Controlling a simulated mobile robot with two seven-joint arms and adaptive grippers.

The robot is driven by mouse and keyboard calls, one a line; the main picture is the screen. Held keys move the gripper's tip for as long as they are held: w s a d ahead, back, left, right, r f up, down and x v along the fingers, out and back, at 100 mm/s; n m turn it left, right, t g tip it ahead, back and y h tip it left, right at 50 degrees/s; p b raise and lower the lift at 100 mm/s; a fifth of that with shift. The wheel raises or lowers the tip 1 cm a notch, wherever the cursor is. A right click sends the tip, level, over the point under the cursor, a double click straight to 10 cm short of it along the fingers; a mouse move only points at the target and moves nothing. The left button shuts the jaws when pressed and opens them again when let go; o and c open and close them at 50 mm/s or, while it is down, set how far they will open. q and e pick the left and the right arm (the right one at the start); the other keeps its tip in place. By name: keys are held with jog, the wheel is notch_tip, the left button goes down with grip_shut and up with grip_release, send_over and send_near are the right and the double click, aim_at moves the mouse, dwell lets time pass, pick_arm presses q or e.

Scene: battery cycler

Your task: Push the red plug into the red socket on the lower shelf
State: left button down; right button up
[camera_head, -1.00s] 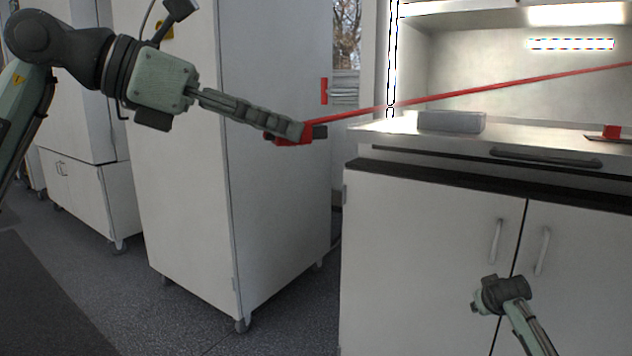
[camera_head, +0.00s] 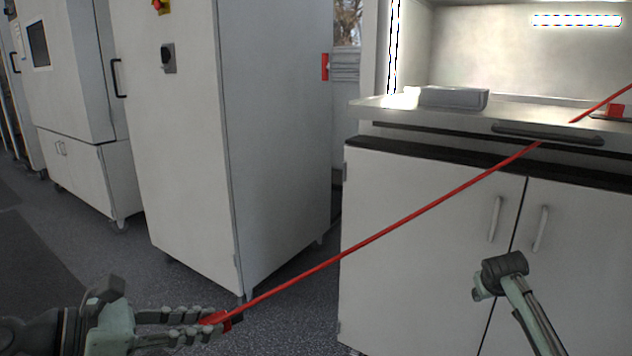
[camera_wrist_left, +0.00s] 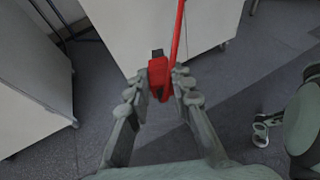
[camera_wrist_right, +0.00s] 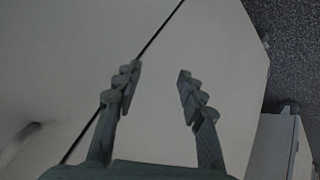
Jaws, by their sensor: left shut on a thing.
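The red plug (camera_head: 229,318) is at the tips of my left gripper (camera_head: 214,322), low in the head view in front of the tall grey cabinet. In the left wrist view the plug (camera_wrist_left: 159,78) sits between the fingertips (camera_wrist_left: 160,88), which are shut on it, with its dark end pointing away. A taut red cable (camera_head: 400,222) runs from it up to the right. My right gripper (camera_wrist_right: 158,72) is open and empty in the right wrist view, facing pale cupboard doors. I cannot make out the red socket or lower shelf.
A tall cabinet (camera_head: 180,130) stands at the left centre. A bench with white doors (camera_head: 430,240) fills the right; a grey box (camera_head: 453,97) and a red item (camera_head: 614,111) lie on its top. Open floor (camera_head: 70,250) shows at lower left.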

jog(key=s+a+f+g+y, duration=0.1)
jog(key=s+a+f, duration=0.3)
jog(key=s+f, duration=0.4)
jog(key=s+a+f+n+g+y, duration=0.1)
jog(key=s+a+f, duration=0.35)
jog(key=s, duration=0.55)
jog(key=s+a+f+g, duration=0.1)
jog(key=s+a+f, duration=0.2)
jog(key=s+f, duration=0.5)
jog(key=s+a, duration=0.1)
jog(key=s, duration=0.6)
jog(key=s+a+f+g+y, duration=0.1)
jog(key=s+a, duration=0.1)
jog(key=s, duration=0.5)
jog(key=shift+s+a+f, duration=0.2)
jog(key=shift+s+a, duration=0.05)
jog(key=shift+c, duration=0.7)
